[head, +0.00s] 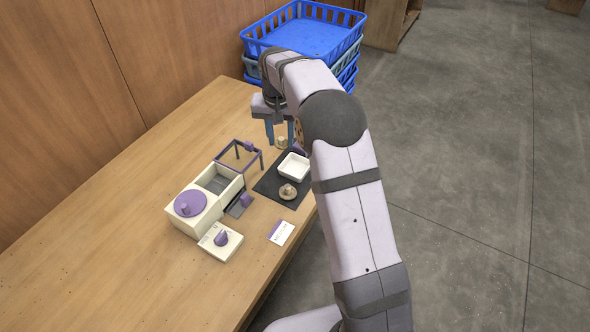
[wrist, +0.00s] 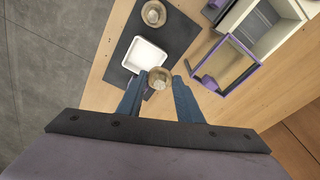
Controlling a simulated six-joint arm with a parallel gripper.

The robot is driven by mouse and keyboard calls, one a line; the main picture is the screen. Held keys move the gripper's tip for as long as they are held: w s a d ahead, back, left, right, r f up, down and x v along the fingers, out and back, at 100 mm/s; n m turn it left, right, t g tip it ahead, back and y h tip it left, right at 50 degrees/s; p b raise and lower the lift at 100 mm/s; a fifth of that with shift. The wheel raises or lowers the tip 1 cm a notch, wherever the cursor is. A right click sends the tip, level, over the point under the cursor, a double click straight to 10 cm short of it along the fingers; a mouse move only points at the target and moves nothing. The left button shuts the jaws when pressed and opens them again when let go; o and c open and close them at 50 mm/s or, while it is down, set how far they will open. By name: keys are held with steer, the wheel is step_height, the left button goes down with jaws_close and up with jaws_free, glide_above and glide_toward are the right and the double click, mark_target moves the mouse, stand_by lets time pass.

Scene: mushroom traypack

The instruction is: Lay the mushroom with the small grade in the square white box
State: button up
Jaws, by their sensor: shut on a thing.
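My gripper (head: 281,138) points down with its blue fingers shut on a tan mushroom (head: 282,143). In the wrist view the mushroom (wrist: 160,76) sits between the two fingertips (wrist: 158,84). The square white box (head: 293,174) is empty and stands on a dark mat, just nearer the head camera than the held mushroom. In the wrist view the box (wrist: 149,53) lies just beyond the fingertips. A second tan mushroom (head: 288,191) lies on the mat on the far side of the box from my gripper; it also shows in the wrist view (wrist: 153,13).
The dark mat (head: 266,187) lies near the table's right edge. Left of it stand a cream machine with a purple disc (head: 190,203) and a purple frame (head: 239,158). A knob box (head: 221,241) and a card (head: 281,232) lie nearer. Blue crates (head: 306,35) are stacked behind the table.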

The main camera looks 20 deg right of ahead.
glide_above(295, 169)
steer(key=s+d, duration=0.1)
steer(key=s, duration=0.1)
steer(key=f, duration=0.1)
steer(key=shift+w+a+f+n+y, duration=0.1)
steer(key=shift+w+a+n+y, duration=0.1)
steer(key=shift+n, duration=0.5)
steer(key=shift+w+a+f+n+y, duration=0.1)
steer(key=shift+w+a+f+n, duration=0.1)
steer(key=shift+n, duration=0.5)
steer(key=shift+w+a+f+n+y, duration=0.1)
steer(key=shift+w+n, duration=0.1)
steer(key=shift+n, duration=0.5)
steer(key=shift+f+p, duration=1.25)
steer(key=shift+f, duration=3.75)
steer(key=shift+f, duration=0.2)
steer(key=o, duration=0.5)
steer(key=shift+c, duration=0.2)
steer(key=shift+r, duration=0.1)
